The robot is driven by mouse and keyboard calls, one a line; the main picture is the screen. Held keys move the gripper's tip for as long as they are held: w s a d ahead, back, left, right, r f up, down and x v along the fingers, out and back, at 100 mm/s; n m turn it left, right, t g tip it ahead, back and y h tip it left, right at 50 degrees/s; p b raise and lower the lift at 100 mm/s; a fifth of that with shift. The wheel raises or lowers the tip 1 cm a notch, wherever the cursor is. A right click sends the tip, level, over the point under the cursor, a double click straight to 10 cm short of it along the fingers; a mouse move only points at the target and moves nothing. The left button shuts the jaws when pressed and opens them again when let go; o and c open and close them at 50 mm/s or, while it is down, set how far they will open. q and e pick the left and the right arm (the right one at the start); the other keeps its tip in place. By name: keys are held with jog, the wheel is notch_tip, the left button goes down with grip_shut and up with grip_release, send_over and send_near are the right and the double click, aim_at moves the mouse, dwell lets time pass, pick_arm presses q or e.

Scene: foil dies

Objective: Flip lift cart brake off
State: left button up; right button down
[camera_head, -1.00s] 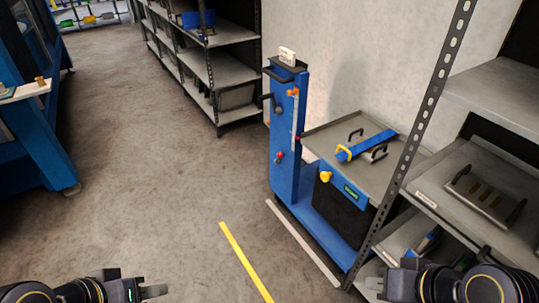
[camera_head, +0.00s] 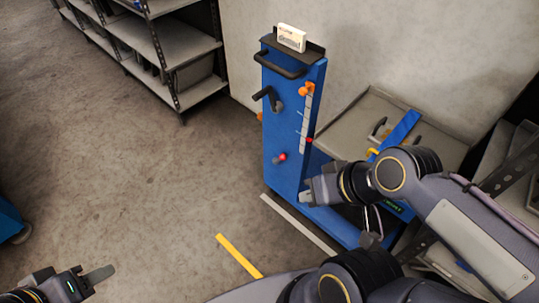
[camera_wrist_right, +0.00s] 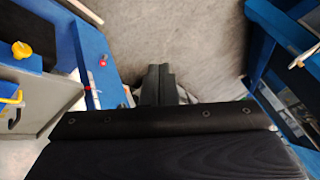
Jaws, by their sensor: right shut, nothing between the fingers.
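The lift cart (camera_head: 290,130) has a blue upright column with a black push handle (camera_head: 280,65) near its top. A dark lever (camera_head: 265,96) is on the column's left face, and a short lever with a red knob (camera_head: 283,156) is lower down. The red knob also shows in the right wrist view (camera_wrist_right: 103,60). My right gripper (camera_head: 306,198) is shut and empty, low in front of the column and below the red knob, apart from it. Its closed fingers show in the wrist view (camera_wrist_right: 158,72). My left gripper (camera_head: 98,275) is at the lower left, far from the cart; its jaw opening is unclear.
The cart's grey tray (camera_head: 360,110) carries a blue-handled die, partly hidden by my right arm. Grey shelves (camera_head: 160,45) stand at the back left, more racking at the right. A yellow floor line (camera_head: 238,256) lies in front.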

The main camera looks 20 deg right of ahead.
pick_arm(q)
jog(key=shift+w+a, duration=0.1)
jog(key=shift+w, duration=0.2)
pick_arm(e)
jog(key=shift+w+a, duration=0.1)
jog(key=shift+w, duration=0.3)
jog(key=shift+s, duration=0.1)
